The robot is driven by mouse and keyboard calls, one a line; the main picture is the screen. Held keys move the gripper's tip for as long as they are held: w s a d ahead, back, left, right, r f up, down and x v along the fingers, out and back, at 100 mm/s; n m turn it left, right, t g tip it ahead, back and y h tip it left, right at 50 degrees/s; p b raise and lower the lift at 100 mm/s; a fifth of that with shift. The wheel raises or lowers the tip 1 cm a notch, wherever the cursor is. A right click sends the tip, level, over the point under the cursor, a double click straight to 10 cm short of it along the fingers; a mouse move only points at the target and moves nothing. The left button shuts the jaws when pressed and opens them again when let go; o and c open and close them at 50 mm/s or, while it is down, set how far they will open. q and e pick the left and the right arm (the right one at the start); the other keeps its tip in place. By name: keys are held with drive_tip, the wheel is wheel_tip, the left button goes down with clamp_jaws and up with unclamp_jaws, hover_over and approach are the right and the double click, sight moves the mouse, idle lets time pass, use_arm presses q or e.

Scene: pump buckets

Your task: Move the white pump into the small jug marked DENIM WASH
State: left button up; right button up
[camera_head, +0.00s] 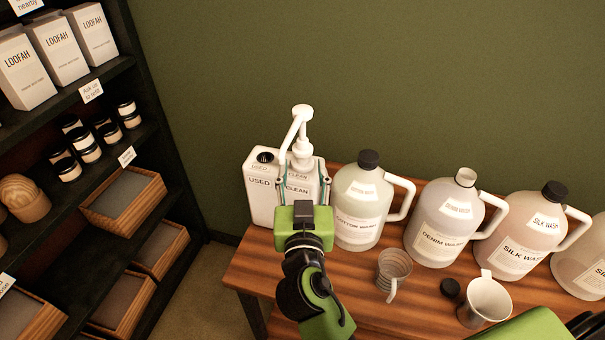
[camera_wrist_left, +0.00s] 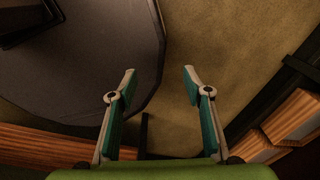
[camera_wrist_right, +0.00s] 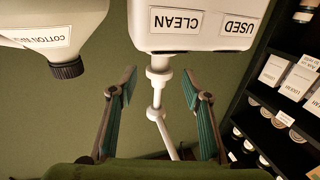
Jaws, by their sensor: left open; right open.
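The white pump (camera_head: 302,128) stands upright in the CLEAN side of a white two-part container (camera_head: 262,205). In the right wrist view, which is upside down, the pump (camera_wrist_right: 157,82) shows between the spread fingers of my right gripper (camera_wrist_right: 160,72). In the head view my right gripper (camera_head: 304,185) is open in front of the container, a finger on either side of the CLEAN label; whether it touches is unclear. The DENIM WASH jug (camera_head: 425,242) stands farther right, its neck uncapped. My left gripper (camera_wrist_left: 160,70) is open and empty, seen only in its wrist view, over the floor.
The capped COTTON WASH jug (camera_head: 357,228) stands between container and DENIM WASH jug; the capped SILK WASH jug (camera_head: 525,235) is right of it. Shelves (camera_head: 150,165) stand left.

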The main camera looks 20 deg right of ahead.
sight(302, 158)
drive_tip(key=p+x, duration=0.1)
drive_tip(key=x, duration=0.3)
drive_tip(key=shift+w, duration=0.1)
drive_tip(key=shift+w+d, duration=0.1)
drive_tip(key=shift+w, duration=0.25)
drive_tip(key=shift+w+d+f, duration=0.1)
drive_tip(key=shift+w+d, duration=0.1)
drive_tip(key=shift+w, duration=0.25)
drive_tip(key=c, duration=1.1)
clamp_jaws()
use_arm(q)
drive_tip(key=w, duration=0.1)
drive_tip(key=w+r, duration=0.2)
drive_tip(key=shift+d, duration=0.3)
drive_tip(key=shift+w, duration=0.1)
